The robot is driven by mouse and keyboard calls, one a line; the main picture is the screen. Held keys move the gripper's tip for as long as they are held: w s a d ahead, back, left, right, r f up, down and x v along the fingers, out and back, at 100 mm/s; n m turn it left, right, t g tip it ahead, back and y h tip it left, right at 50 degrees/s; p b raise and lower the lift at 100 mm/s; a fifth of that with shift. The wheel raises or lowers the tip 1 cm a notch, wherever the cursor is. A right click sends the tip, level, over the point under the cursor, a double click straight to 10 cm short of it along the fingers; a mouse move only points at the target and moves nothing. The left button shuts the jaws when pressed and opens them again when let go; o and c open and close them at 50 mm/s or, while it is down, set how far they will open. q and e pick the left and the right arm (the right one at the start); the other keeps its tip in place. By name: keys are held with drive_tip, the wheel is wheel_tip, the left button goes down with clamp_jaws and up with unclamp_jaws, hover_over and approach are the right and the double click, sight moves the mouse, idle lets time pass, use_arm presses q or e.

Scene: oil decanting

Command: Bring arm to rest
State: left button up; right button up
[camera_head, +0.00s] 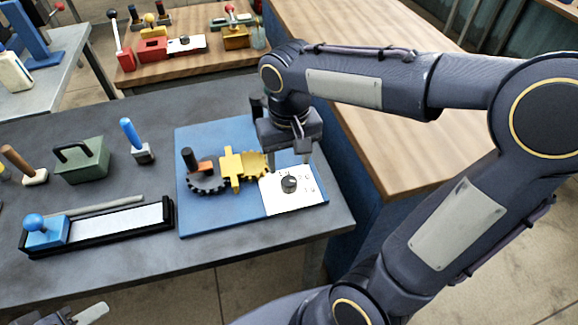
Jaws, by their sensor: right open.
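My right arm reaches in from the right. Its right gripper (291,152) points down over the right part of a blue board (198,222) on the grey table. The gripper is open, with nothing seen between its fingers. Just below it is a white plate (305,204) with a small dark knob (289,184); I cannot tell whether the fingers touch it. Part of my left gripper (80,316) shows at the bottom left edge, cut off by the frame, so its jaws cannot be judged.
On the board are a dark gear (207,184) and yellow gear parts (232,168). To the left stand a sharpening-stone holder (120,226), a green box (83,160) and a blue-handled tool (132,135). A wooden bench (375,150) lies right of the table, partly behind my arm.

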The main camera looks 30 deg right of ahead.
drive_tip(key=shift+r, duration=0.35)
drive_tip(key=shift+s+r, duration=0.1)
drive_tip(key=shift+s, duration=0.05)
drive_tip(key=s+a+t+y+p, duration=0.1)
drive_tip(key=s+t+y, duration=0.2)
drive_tip(key=s, duration=0.8)
drive_tip(key=t, duration=0.2)
drive_tip(key=shift+s+n+t+y+p, duration=0.3)
drive_tip(key=shift+s+y+p, duration=0.05)
drive_tip(key=shift+s+y, duration=0.05)
